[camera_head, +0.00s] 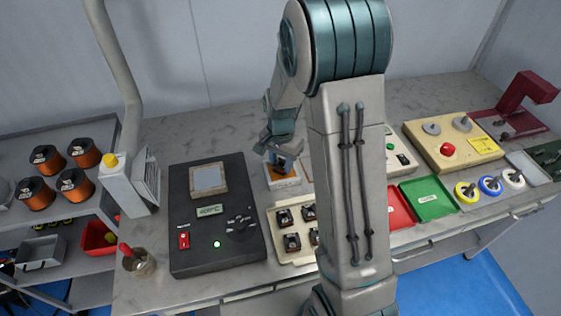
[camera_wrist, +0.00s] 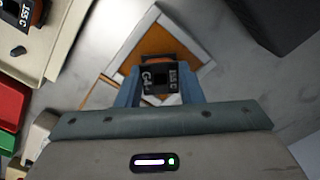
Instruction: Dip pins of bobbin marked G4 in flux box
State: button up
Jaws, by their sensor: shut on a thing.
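My gripper (camera_wrist: 158,92) is shut on a dark bobbin (camera_wrist: 158,78). Its top carries white markings that look like G4 and 155 C. The flux box (camera_wrist: 203,45), a pale-walled square box with an orange-brown inside, lies below the bobbin in the wrist view. In the head view my gripper (camera_head: 281,160) is right over the flux box (camera_head: 285,184), behind the bobbin tray. The bobbin's pins are hidden, and I cannot tell whether they touch the flux.
A cream tray (camera_head: 278,229) with several bobbins stands in front of the flux box. A black heated unit (camera_head: 210,256) with a lit display stands to the left. Red (camera_head: 400,210) and green (camera_head: 428,197) trays lie to the right, partly behind my arm.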

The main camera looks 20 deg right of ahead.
jog(key=shift+r+p, duration=1.85)
jog(key=shift+r, duration=0.9)
